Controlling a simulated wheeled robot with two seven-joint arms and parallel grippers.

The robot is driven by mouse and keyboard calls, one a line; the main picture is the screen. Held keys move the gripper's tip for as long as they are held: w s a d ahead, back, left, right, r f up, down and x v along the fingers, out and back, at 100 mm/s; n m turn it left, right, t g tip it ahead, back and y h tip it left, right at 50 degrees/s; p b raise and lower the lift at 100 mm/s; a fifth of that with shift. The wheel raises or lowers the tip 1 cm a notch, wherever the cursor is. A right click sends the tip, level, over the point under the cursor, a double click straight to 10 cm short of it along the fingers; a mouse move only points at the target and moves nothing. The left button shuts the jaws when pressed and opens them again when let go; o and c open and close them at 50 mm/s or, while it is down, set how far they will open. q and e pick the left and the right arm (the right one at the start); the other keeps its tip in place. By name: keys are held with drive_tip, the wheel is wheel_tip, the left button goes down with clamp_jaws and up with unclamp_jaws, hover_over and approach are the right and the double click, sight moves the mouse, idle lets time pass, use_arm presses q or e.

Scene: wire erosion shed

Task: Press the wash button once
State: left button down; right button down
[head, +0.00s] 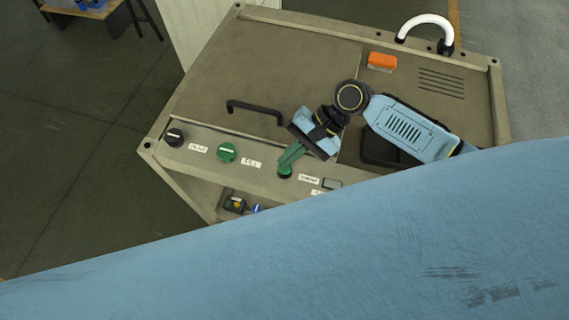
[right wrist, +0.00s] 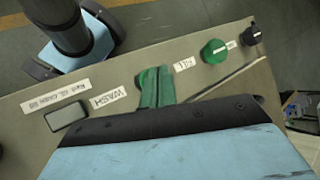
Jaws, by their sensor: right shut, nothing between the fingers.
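My right gripper (head: 286,161) has green fingers, shut and empty, pointing down at the front control strip of the machine. A round green button (head: 285,172) shows right at the fingertips in the head view; I cannot tell whether they touch it. In the right wrist view the shut fingers (right wrist: 157,76) hide most of that spot. The WASH label (right wrist: 108,98) lies just left of them, and it shows as a small white label (head: 308,180) in the head view. My left gripper is not in view.
A green knob (head: 226,152) and a black knob (head: 174,137) sit left along the strip. A grey rectangular button (head: 332,183) sits to the right. A black handle (head: 254,109), an orange brush (head: 382,62) and a white curved pipe (head: 427,21) are on the top.

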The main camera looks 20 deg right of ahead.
drive_tip(key=shift+f, duration=0.2)
drive_tip(key=shift+f, duration=0.25)
drive_tip(key=shift+f, duration=0.55)
idle(0.8)
drive_tip(key=shift+r, duration=0.15)
drive_tip(key=shift+r+p, duration=0.85)
drive_tip(key=shift+p, duration=0.45)
wheel_tip(320, 180, up, 5)
drive_tip(key=p, duration=0.5)
drive_tip(key=shift+p, duration=0.4)
